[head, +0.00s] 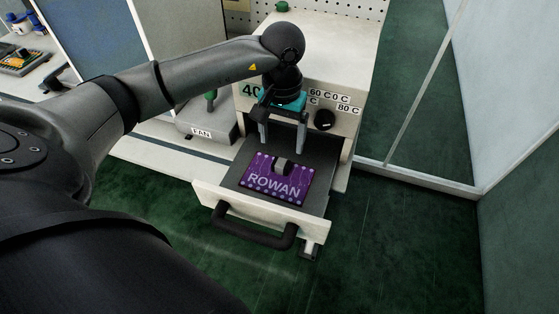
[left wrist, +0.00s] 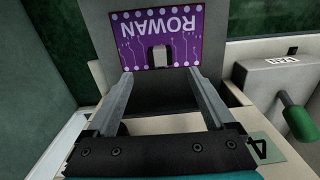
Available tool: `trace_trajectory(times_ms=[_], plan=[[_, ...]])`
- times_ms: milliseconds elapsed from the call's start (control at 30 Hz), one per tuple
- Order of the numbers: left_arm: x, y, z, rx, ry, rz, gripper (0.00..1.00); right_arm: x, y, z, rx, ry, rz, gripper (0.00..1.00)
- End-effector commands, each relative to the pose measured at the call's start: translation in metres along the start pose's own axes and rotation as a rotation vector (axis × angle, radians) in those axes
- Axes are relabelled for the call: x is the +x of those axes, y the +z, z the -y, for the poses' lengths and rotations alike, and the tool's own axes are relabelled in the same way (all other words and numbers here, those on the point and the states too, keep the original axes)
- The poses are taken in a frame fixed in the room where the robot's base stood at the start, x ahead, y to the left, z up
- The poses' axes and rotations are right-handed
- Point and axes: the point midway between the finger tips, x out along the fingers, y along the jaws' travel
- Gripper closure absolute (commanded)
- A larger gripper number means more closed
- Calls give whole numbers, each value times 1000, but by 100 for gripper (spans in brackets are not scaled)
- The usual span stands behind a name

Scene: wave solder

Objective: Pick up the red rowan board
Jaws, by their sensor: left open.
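The board lettered ROWAN (head: 261,171) looks purple, not red, with pale dots along its edges. It lies flat in the pulled-out drawer (head: 233,222) of the white machine. A small grey block or tab (head: 283,164) sits on it near its far edge. My left gripper (head: 283,149) is open and empty, pointing down above the drawer just behind the board. In the left wrist view, the board (left wrist: 135,32) lies beyond the open fingertips (left wrist: 160,73), with the tab (left wrist: 159,57) between them. The fingers appear apart from the board. My right gripper is out of view.
The white machine (head: 340,62) with a dark knob and temperature labels stands behind the gripper. A box labelled FAN (head: 207,128) with a green handle is left of the drawer. A black handle (head: 255,233) is on the drawer front. Glass panels stand at right.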

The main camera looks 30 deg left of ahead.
Motion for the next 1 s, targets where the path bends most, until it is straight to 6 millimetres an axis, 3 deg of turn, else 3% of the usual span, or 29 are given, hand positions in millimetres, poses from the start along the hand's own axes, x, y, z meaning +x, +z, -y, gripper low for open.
trace_trajectory(times_ms=[100, 367, 600, 933, 1000], plan=[[20, 0, -1, 1, 1, 2, 12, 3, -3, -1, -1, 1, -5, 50], [39, 1, 0, 1, 1, 2, 12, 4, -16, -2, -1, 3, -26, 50], [74, 2, 0, 0, 1, 3, 12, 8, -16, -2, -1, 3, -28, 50], [82, 1, 1, 1, 1, -1, 12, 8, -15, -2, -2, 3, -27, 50], [82, 1, 1, 1, 1, -1, 18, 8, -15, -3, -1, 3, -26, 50]])
